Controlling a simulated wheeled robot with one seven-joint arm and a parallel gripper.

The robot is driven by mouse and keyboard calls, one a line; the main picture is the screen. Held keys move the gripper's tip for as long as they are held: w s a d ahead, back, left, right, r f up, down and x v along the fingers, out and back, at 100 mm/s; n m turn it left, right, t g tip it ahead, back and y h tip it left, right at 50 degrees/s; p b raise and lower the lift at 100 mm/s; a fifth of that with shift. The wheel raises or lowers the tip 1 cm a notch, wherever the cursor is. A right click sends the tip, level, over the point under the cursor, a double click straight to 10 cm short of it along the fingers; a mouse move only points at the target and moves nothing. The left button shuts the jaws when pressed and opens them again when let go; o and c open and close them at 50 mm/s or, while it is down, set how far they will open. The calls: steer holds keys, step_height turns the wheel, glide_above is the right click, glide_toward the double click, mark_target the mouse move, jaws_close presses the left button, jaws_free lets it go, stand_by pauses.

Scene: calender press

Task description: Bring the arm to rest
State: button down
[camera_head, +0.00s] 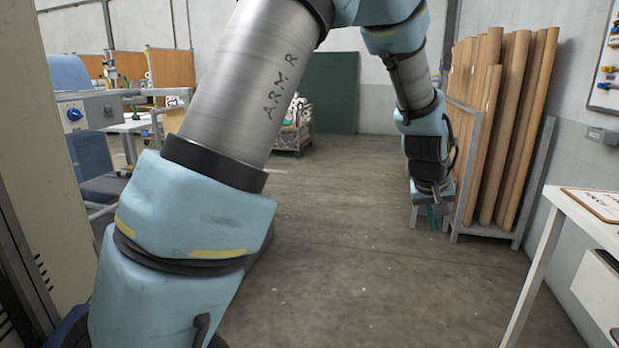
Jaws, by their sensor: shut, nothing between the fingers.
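My arm reaches from the lower left across the top of the head view and hangs down at the right. It is blue and grey, with "ARM R" on the thick link. My gripper (437,207) is at its lower end, small in the picture, pointing down. It appears shut and empty. It hangs in front of or over a small low stand (418,212), beside the rack of rolls. I cannot tell whether it touches the stand.
A metal rack (530,195) with several tall brown rolls (512,120) stands right of my gripper. A white table (590,215) is at the right edge. A blue and grey machine (95,107) stands at the left. A cart (293,135) stands at the back. The middle floor is clear.

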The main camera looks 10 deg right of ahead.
steer(key=w+a+r+n+y+p, duration=0.2)
steer(key=a+y, duration=0.1)
steer(key=a, duration=2.3)
steer(key=s+a, duration=0.4)
steer(key=a, duration=0.3)
steer(key=s+a+g+y, duration=0.1)
steer(key=s+a, duration=0.3)
steer(key=a, duration=0.3)
steer(key=shift+a+f+n+g+p, duration=0.2)
steer(key=shift+a+n+g+p, duration=0.1)
steer(key=shift+n+p, duration=0.1)
